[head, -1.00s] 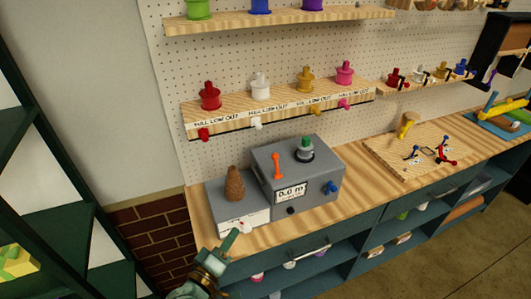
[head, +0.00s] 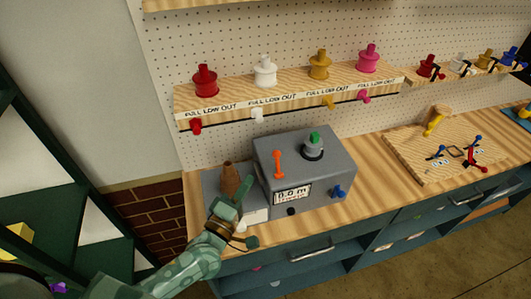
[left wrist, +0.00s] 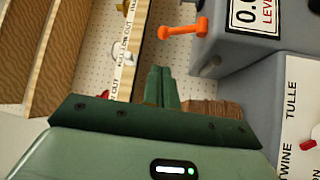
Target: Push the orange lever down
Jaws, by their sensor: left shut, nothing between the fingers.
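The orange lever (head: 278,164) stands up on the left part of the grey box (head: 330,172) with the small display. In the left wrist view the lever (left wrist: 184,30) shows at the top, beyond my fingertips. My left gripper (head: 246,186) is shut and empty, its green fingers in front of the brown cone (head: 230,178) and to the left of the lever. The fingers (left wrist: 160,80) look apart from the lever, and they partly hide the cone. My right gripper is not in view.
The grey box also bears a green knob (head: 314,140) on top and a blue knob (head: 338,191) on its front. A shelf (head: 290,98) with several coloured spools runs along the pegboard above. Bare wooden counter (head: 375,180) lies to the right.

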